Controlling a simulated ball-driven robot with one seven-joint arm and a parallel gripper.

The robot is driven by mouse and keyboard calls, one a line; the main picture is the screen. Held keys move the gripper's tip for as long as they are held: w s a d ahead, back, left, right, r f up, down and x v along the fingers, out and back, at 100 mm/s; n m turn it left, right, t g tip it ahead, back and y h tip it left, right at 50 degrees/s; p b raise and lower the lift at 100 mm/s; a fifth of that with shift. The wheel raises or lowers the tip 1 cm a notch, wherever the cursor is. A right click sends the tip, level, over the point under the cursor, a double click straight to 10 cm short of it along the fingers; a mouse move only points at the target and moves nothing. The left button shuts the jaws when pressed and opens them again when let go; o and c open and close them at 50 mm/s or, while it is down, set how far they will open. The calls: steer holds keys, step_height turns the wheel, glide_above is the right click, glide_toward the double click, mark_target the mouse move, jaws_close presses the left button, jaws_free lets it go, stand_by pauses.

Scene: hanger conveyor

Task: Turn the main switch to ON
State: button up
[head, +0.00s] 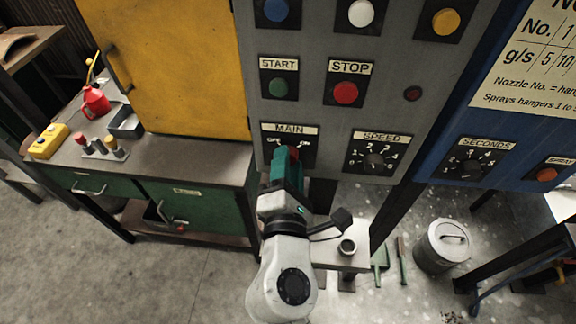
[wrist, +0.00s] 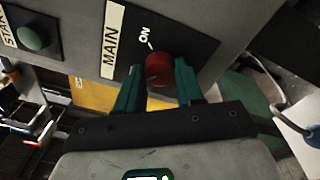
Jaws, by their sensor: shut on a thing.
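The main switch is a red knob (wrist: 158,69) on a black plate under a MAIN label (head: 290,129) on the grey control panel. In the wrist view, the green fingers of my gripper (wrist: 158,84) are on both sides of the knob and shut on it. The word ON shows beside the knob, up and to its left. In the head view, my gripper (head: 287,158) covers most of the switch, and only a little red shows.
Above the switch are the START button (head: 278,87) and STOP button (head: 346,93). The SPEED dial (head: 375,160) is to the right. A blue panel with a SECONDS dial (head: 477,163) stands further right. A workbench (head: 190,160) with a yellow cabinet (head: 165,60) is left.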

steer(key=shift+a+f+m+t+h+b, duration=0.15)
steer(key=shift+m+t+h+b, duration=0.2)
steer(key=shift+m+b, duration=4.25)
steer(key=shift+d+f+m+t+h+b, duration=0.15)
steer(key=shift+m+h+b, duration=0.3)
steer(key=shift+m+b, duration=4.1)
steer(key=shift+a+r+m, duration=0.1)
steer(key=shift+m, duration=0.15)
steer(key=o, duration=1)
steer(key=shift+r, duration=0.1)
steer(key=shift+o, duration=0.2)
steer(key=s+f, duration=0.1)
steer(key=s, duration=0.9)
steer(key=shift+s+a, duration=0.2)
steer(key=shift+s, duration=0.15)
